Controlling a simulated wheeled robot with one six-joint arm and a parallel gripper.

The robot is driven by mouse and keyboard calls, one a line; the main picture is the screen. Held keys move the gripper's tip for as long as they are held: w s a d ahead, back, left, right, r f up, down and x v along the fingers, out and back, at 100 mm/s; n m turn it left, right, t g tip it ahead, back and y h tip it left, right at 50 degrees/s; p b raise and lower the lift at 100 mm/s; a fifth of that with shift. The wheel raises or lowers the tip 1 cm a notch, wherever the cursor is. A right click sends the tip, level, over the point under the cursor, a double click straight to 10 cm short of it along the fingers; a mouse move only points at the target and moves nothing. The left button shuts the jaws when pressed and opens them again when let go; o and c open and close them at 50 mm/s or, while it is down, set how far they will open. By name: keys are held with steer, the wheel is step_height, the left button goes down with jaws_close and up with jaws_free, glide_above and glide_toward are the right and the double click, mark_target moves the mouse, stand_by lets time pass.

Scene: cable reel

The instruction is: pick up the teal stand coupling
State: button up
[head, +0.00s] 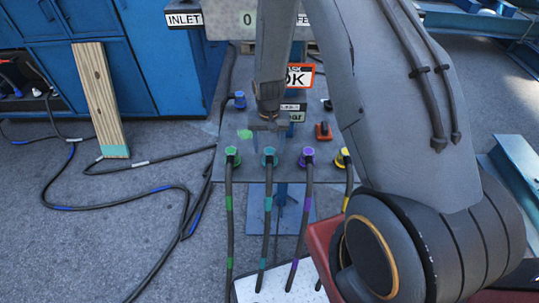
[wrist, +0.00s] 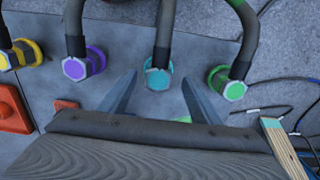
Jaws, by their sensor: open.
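The teal stand coupling (head: 270,157) sits in the row of couplings along the near edge of a grey stand plate, with a black cable bending down from it. In the wrist view the teal coupling (wrist: 157,78) shows a pale hexagonal face and a teal collar. My gripper (head: 268,122) is above the plate, just behind the teal coupling in the head view. In the wrist view its two fingers (wrist: 159,82) are spread, one on each side of the teal coupling's line. The jaws are empty, and I cannot tell their height over the coupling.
A green coupling (head: 232,156) stands to the left, and purple (head: 307,156) and yellow (head: 343,158) couplings to the right, each with a cable. A red part (head: 323,131) and a blue coupling (head: 239,100) sit farther back. A wooden plank (head: 100,95) leans on blue cabinets. Loose cables cross the floor.

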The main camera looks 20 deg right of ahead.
mark_target(270, 151)
steer(key=shift+d+f+p, duration=0.15)
steer(key=shift+f+p, duration=0.7)
steer(key=shift+f, duration=1.45)
steer(key=c, duration=1.2)
